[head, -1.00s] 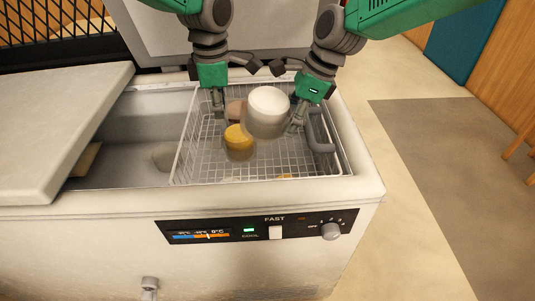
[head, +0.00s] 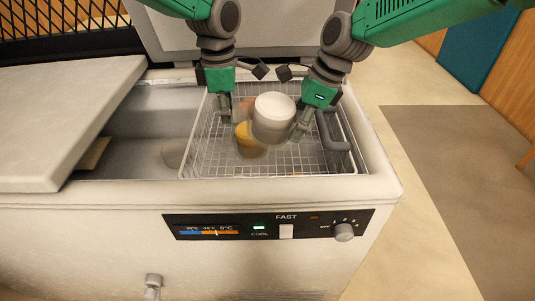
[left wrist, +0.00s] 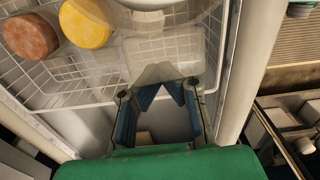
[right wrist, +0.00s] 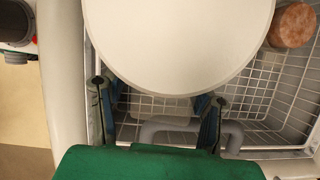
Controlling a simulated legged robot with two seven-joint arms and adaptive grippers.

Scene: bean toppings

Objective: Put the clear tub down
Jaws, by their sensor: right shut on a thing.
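The clear tub with a white lid (head: 274,107) is upright over the wire basket (head: 325,168) in the freezer. My right gripper (head: 298,130) is shut on its right side. In the right wrist view the white lid (right wrist: 180,45) fills the top middle and hides the tub's body. Whether the tub's bottom touches the basket, I cannot tell. My left gripper (head: 224,115) is to the left of the tub, empty; its fingers (left wrist: 160,95) stand apart in the left wrist view.
A yellow-lidded tub (head: 246,139) stands in the basket just left of the clear tub. A pinkish-brown tub (head: 246,103) is behind it, partly hidden. A grey handle (head: 333,132) is at the basket's right end. The basket's front has free room.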

